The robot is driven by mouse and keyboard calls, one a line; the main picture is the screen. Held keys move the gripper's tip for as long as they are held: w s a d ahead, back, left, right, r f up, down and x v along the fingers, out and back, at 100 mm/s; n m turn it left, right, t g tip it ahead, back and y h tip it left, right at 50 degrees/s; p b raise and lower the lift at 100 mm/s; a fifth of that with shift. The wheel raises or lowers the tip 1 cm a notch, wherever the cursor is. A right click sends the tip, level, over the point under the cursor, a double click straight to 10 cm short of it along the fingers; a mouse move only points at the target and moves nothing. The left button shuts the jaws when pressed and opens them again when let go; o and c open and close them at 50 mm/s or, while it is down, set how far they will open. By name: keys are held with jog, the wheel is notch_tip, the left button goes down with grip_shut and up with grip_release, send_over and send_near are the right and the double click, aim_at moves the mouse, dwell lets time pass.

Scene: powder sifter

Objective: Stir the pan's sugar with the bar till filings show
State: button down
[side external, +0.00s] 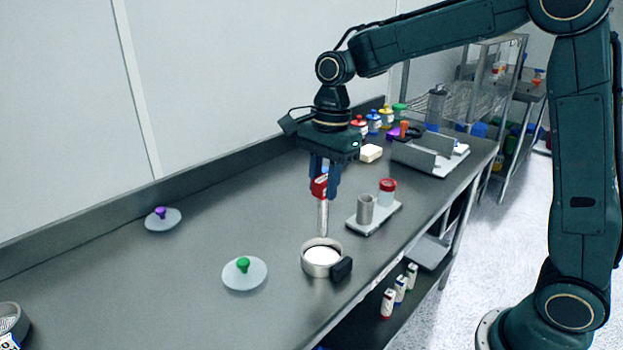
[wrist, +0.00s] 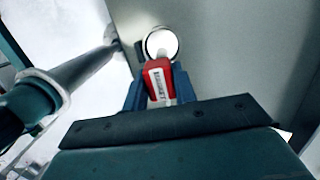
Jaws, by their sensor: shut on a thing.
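My gripper (side external: 322,186) is shut on the red handle of a bar (side external: 323,216) and holds it upright. The bar's grey metal shaft points down, with its lower end just above or at the pan (side external: 314,265). The pan is a round metal dish with a black grip on its right side. White sugar (side external: 323,256) fills it, and its surface looks plain white; no filings show. In the wrist view, the red handle (wrist: 159,84) sits between the blue fingers, with the white pan contents (wrist: 161,41) beyond it. I cannot tell whether the tip touches the sugar.
A lid with a green knob (side external: 244,273) lies left of the pan, and one with a purple knob (side external: 163,219) farther back. A tray (side external: 378,217) with a metal cup and red-capped jar stands right of the pan. Several bottles stand at the back. The left bench is mostly clear.

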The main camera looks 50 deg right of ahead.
jog(key=shift+f, duration=3.2)
jog(key=shift+s, duration=0.2)
jog(key=shift+w, duration=0.8)
